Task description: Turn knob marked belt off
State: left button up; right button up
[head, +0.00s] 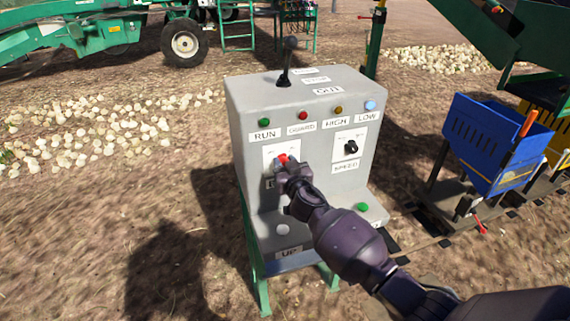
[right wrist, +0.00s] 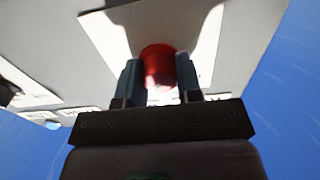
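A grey control box (head: 245,105) stands on a green stand in the head view. A red knob (head: 283,158) sits on a white plate at the left of its front face; the label under the knob is mostly hidden by my gripper. My right gripper (head: 287,165) is at this knob. In the right wrist view the red knob (right wrist: 158,66) lies between the two fingers of the right gripper (right wrist: 160,82), which appear closed on its sides. My left gripper is not in view.
A black speed knob (head: 351,147) is to the right on the same face. A lever (head: 286,62) rises from the top. Green (head: 362,207) and white (head: 282,229) buttons sit on the lower ledge. A blue bin (head: 490,140) stands at right.

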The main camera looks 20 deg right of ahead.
jog(key=shift+n, duration=0.4)
jog(key=shift+c, duration=0.4)
jog(key=n, duration=0.4)
jog(key=shift+b, duration=0.3)
jog(key=n, duration=0.4)
jog(key=shift+a+n, duration=0.1)
jog(key=shift+n, duration=0.2)
jog(key=n, duration=0.8)
jog(key=shift+f+p, duration=0.1)
jog(key=shift+p, duration=0.2)
jog(key=shift+n, duration=0.4)
jog(key=o, duration=0.9)
jog(key=shift+o, duration=0.2)
